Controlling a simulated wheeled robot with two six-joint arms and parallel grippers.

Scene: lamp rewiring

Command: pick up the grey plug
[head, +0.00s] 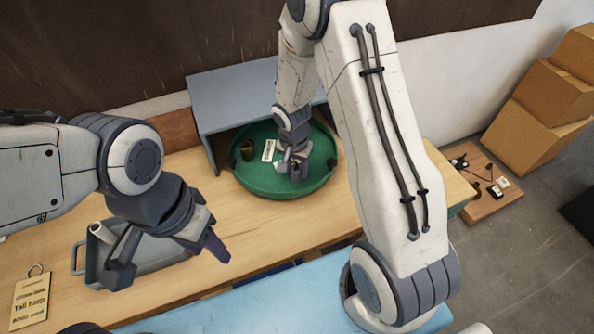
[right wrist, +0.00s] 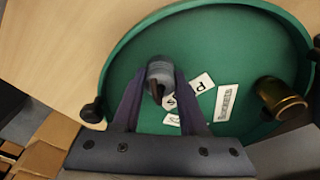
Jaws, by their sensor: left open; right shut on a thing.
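The grey plug (right wrist: 160,72) is a small grey piece with a dark brown part at its front. In the right wrist view it sits between the fingertips of my right gripper (right wrist: 158,92), which is shut on it. In the head view my right gripper (head: 291,172) is over the green round tray (head: 262,188), and the plug is too small to make out there. I cannot tell whether the plug touches the tray floor. My left gripper (head: 172,262) is open and empty above the left of the table, over the grey tray.
White lettered cards (right wrist: 203,83) and a dark, brass-rimmed cylinder (right wrist: 281,98) are in the green tray. A blue-grey shelf (head: 235,95) stands over its back. A grey tray (head: 88,262) and a printed tag (head: 30,300) lie left. The middle of the table is clear.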

